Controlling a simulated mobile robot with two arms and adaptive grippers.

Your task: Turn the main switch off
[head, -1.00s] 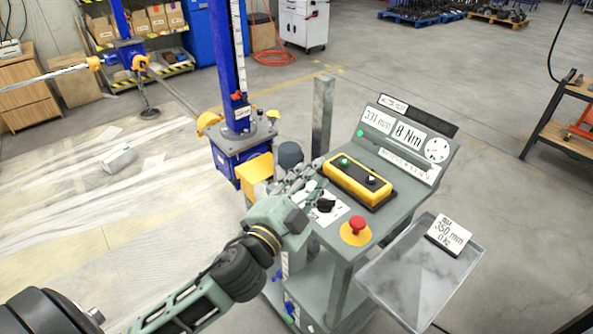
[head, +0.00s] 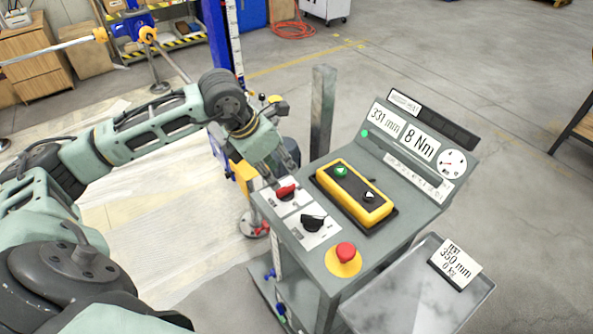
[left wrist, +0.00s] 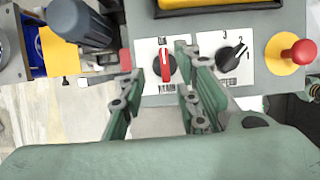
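The main switch (head: 286,191) is a red rotary knob on a white plate at the near left of the grey control panel (head: 300,236). In the left wrist view the knob (left wrist: 165,63) stands upright in the picture, over a label that seems to read MAIN. My left gripper (head: 284,168) is just behind the knob in the head view. In the left wrist view its two fingers (left wrist: 158,68) are spread, with the red knob showing between them. I cannot tell whether they touch it. My right gripper is not in view.
A black selector knob (head: 312,221) sits close beside the main switch. A red emergency button (head: 345,252) and a yellow button box (head: 353,194) are also on the panel. A grey post (head: 322,110) rises behind. A metal tray (head: 415,296) is at the right.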

